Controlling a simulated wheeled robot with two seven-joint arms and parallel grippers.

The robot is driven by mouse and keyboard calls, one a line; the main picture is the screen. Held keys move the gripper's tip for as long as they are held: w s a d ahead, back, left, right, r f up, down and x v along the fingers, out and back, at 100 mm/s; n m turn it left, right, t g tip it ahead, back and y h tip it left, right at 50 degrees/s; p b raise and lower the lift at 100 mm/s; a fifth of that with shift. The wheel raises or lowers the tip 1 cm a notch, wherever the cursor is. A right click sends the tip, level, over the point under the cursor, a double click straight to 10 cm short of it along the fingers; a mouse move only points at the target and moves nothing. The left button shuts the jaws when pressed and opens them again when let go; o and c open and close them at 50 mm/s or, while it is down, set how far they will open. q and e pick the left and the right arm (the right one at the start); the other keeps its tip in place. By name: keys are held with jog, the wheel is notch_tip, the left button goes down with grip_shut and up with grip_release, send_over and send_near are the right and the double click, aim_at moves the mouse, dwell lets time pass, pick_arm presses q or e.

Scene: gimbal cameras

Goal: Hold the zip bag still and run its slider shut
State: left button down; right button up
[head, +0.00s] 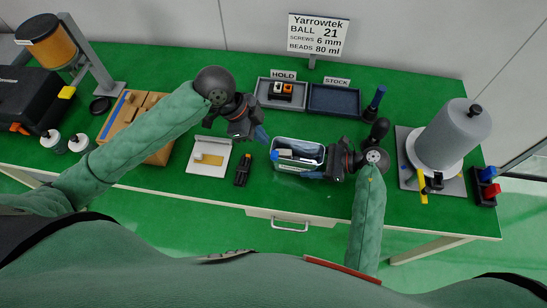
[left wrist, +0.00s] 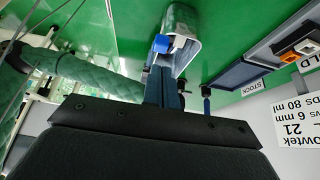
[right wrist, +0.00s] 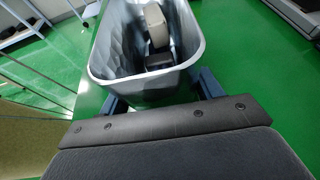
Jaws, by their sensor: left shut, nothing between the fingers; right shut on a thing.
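The zip bag (head: 284,166) stands on the green table in the head view, a clear grey pouch with its mouth open upward. A pale thing and a dark thing (right wrist: 158,60) lie inside it. The blue slider (head: 274,155) is at the left end of its rim; the left wrist view also shows it (left wrist: 160,43). My left gripper (head: 262,134) is shut and empty, up and left of the slider in the head view, apart from it. My right gripper (head: 312,175) is shut on the bag at its right part; the right wrist view shows a finger on either side.
Behind the bag are a HOLD tray (head: 262,97) and a STOCK tray (head: 335,103). To the left are a black tool (head: 243,170) and a white holder (head: 197,170). A grey cylinder (head: 450,138) stands at right. Green table is bare in front of the bag.

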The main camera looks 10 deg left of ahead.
pick_arm(q)
notch_tip(320, 180, down, 8)
dwell(0.6)
jog(key=shift+r, duration=0.1)
dwell(1.8)
